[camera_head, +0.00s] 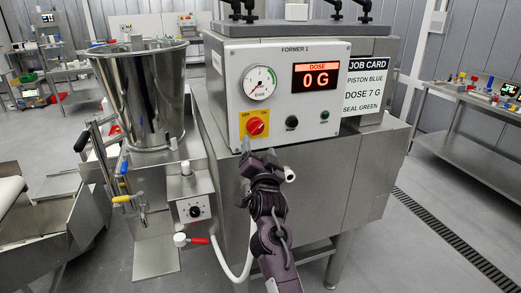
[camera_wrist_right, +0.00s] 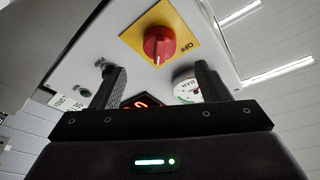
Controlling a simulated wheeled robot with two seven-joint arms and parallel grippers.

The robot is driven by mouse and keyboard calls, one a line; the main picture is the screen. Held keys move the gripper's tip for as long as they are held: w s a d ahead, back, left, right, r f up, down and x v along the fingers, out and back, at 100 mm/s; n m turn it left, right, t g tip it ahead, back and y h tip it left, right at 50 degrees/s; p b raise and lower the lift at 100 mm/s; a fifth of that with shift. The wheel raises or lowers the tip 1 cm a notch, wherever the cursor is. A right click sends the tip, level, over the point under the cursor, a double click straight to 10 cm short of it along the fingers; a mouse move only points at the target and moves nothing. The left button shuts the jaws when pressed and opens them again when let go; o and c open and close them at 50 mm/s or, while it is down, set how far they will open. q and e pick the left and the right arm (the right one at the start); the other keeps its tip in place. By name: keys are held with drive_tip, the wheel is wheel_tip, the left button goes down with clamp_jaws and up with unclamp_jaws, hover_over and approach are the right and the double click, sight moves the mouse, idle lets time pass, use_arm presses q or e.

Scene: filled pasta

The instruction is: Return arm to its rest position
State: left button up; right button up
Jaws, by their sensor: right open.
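My right arm reaches up from the bottom of the head view. Its gripper (camera_head: 262,160) is in front of the panel of the machine marked FORMER 1 (camera_head: 285,49), just below the red rotary switch (camera_head: 256,127) on its yellow plate. In the right wrist view the gripper (camera_wrist_right: 160,85) is open, with its two fingers apart and nothing between them. The red switch (camera_wrist_right: 159,42) shows beyond the fingertips, apart from them as far as I can tell. My left gripper is not in view.
A steel hopper (camera_head: 145,95) with levers stands left of the machine. A job card (camera_head: 366,85) reads PISTON BLUE, DOSE 7 G, SEAL GREEN. A white hose (camera_head: 225,262) hangs beside my right arm. A bench (camera_head: 480,150) stands at right, with open floor before it.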

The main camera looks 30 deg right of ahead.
drive_tip(key=s+a+f+n+g+y, duration=0.35)
drive_tip(key=s+a+f+n, duration=0.2)
drive_tip(key=f, duration=0.25)
drive_tip(key=s+a+f+n+g+y, duration=0.35)
drive_tip(key=s+a+f, duration=0.2)
drive_tip(key=f, duration=0.35)
drive_tip(key=s+a+f+n+g+y, duration=0.1)
drive_tip(key=s+a+f+n+g, duration=0.25)
drive_tip(key=s, duration=0.65)
drive_tip(key=s+a+f+n+g+y, duration=0.1)
drive_tip(key=s+a+f+n+g, duration=0.25)
drive_tip(key=s, duration=0.75)
wheel_tip(320, 180, down, 32)
drive_tip(key=s+m+g+b, duration=0.2)
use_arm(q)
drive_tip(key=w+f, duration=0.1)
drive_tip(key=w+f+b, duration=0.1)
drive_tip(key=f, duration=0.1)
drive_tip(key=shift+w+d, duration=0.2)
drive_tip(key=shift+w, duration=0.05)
use_arm(e)
drive_tip(key=s+d+f, duration=0.2)
drive_tip(key=s+f, duration=0.7)
drive_tip(key=s+d+f+g, duration=0.1)
drive_tip(key=s+d+f, duration=0.1)
drive_tip(key=s+f, duration=0.8)
drive_tip(key=shift+d+n, duration=0.25)
drive_tip(key=shift+n, duration=0.05)
